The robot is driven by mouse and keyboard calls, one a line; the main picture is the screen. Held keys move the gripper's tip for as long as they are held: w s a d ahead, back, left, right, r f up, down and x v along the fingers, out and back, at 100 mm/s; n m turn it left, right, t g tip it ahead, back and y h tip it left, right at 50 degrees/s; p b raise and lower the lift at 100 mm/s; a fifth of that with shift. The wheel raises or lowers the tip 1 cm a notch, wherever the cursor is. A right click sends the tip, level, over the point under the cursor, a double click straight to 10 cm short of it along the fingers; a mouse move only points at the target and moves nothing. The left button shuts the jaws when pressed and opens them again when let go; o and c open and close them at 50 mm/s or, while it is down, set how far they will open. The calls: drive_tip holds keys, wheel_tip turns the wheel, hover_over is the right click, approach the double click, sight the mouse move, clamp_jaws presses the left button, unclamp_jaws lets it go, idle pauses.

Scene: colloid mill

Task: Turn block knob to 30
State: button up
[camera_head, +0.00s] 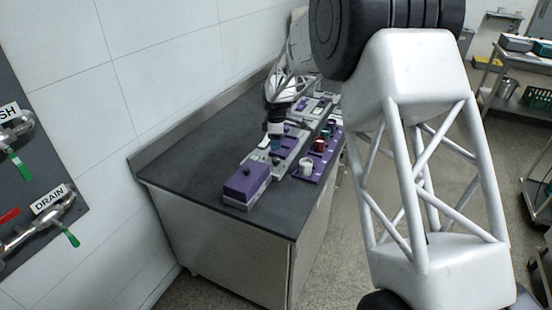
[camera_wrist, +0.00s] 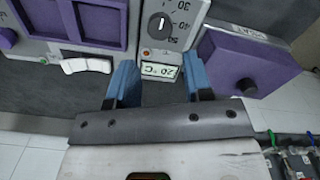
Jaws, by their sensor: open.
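A black round knob (camera_wrist: 160,25) with a white pointer line sits on a grey panel at the top middle of the wrist view. A small display (camera_wrist: 159,70) below the knob reads 20 °C. My gripper (camera_wrist: 158,75) is open, with its blue fingers apart on either side of the display. The fingertips appear below the knob in the picture, and nothing is between them but the panel view. In the head view my gripper is small and partly hidden among the devices on the counter.
A purple box (camera_wrist: 245,60) stands right of the dial panel, close to the right finger. A purple-topped box (camera_head: 247,180) stands at the near end of the dark counter (camera_head: 190,165). A purple rack (camera_head: 306,178) holds a white cup (camera_head: 306,168). The counter's left side is clear.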

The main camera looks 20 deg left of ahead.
sight(276, 159)
drive_tip(key=shift+f, duration=3.9)
drive_tip(key=shift+c, duration=0.4)
drive_tip(key=c, duration=0.6)
drive_tip(key=shift+o, duration=0.2)
drive_tip(key=m, duration=0.8)
drive_tip(key=shift+d+m, duration=0.1)
drive_tip(key=shift+m, duration=0.2)
